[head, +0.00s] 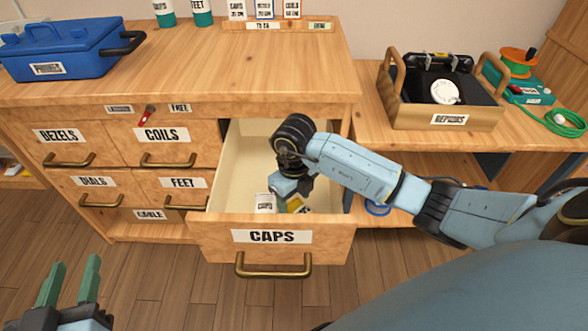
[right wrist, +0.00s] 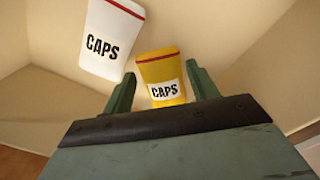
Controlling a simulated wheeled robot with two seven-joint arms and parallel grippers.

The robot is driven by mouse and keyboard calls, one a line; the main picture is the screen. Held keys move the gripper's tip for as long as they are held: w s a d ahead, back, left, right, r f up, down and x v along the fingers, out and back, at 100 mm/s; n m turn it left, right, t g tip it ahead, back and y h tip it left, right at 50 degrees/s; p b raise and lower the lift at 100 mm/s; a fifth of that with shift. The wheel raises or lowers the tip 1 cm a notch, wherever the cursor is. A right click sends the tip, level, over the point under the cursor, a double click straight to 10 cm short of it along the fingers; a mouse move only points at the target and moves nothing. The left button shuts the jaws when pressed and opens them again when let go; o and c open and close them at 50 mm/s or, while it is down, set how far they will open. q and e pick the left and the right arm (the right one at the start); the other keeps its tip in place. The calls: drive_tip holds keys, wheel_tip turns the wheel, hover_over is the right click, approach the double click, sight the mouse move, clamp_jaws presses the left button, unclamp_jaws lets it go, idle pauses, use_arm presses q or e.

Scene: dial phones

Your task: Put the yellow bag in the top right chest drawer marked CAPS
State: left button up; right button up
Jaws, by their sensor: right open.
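The CAPS drawer (head: 212,231) at the top right of the chest is pulled open. The yellow bag (head: 297,204) lies inside it, partly hidden by my right gripper; it also shows in the right wrist view (right wrist: 161,77) with a red stripe and a CAPS label. My right gripper (head: 290,197) reaches down into the drawer. In the right wrist view its fingers (right wrist: 160,90) are open, one on each side of the yellow bag, with gaps to it. My left gripper (head: 70,282) is open and empty at the lower left, above the floor.
A white CAPS bag (head: 265,203) lies in the drawer left of the yellow bag. A blue PHONES box (head: 62,50) stands on the chest top. A wooden REPAIRS crate (head: 440,115) stands on the side bench. The drawer's bronze handle (head: 273,268) juts forward.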

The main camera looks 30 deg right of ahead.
sight(294, 204)
wheel_tip(294, 204, up, 5)
drive_tip(key=shift+r+p, duration=0.2)
drive_tip(key=shift+p, duration=0.95)
use_arm(q)
drive_tip(key=s+a+f+g+y+p, duration=0.1)
drive_tip(key=s+a+f+g+y, duration=0.2)
drive_tip(key=s+a+f+g, duration=0.3)
drive_tip(key=s+f+g, duration=0.5)
drive_tip(key=f, duration=0.1)
drive_tip(key=shift+s+f+n+y+p, duration=0.2)
drive_tip(key=shift+f+n+y+p, duration=0.05)
drive_tip(key=shift+n+y+p, duration=0.15)
use_arm(e)
wheel_tip(294, 204, up, 4)
drive_tip(key=shift+r, duration=0.2)
